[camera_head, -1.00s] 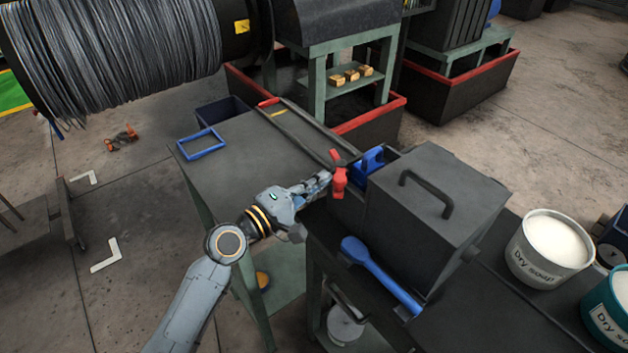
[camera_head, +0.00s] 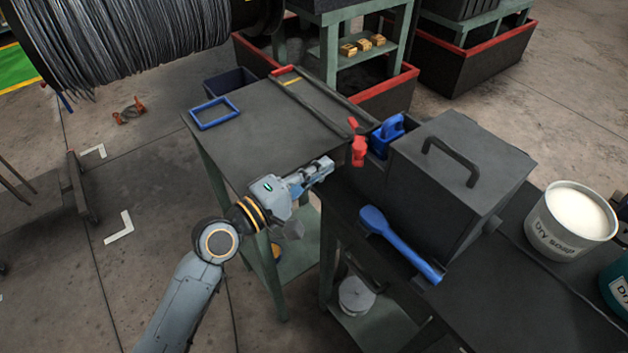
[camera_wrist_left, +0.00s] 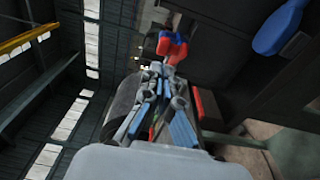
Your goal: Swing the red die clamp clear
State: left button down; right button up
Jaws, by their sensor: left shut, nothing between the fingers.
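The red die clamp (camera_head: 358,152) stands at the near left end of the dark box, beside a blue part (camera_head: 388,134). A smaller red piece shows just above its body. My left gripper (camera_head: 329,166) is shut and empty, to the left of and slightly below the clamp, with a small gap visible between them. In the left wrist view the clamp (camera_wrist_left: 173,48), red with blue parts by it, appears just beyond the fingertips (camera_wrist_left: 165,72). Whether they touch there is hard to tell. My right gripper is not in view.
A dark lidded box (camera_head: 455,175) with a handle stands right of the clamp. A blue long-handled tool (camera_head: 400,246) lies in front of it. A dry soap bucket (camera_head: 570,222) is at right. The left table (camera_head: 255,135) is mostly clear, with a blue frame (camera_head: 214,112).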

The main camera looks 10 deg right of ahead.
pick_arm(q)
jog(key=shift+s+a+f, duration=0.1)
jog(key=shift+s+a, duration=0.3)
jog(key=shift+s, duration=0.2)
jog(key=shift+s+a, duration=0.4)
jog(key=shift+s, duration=0.2)
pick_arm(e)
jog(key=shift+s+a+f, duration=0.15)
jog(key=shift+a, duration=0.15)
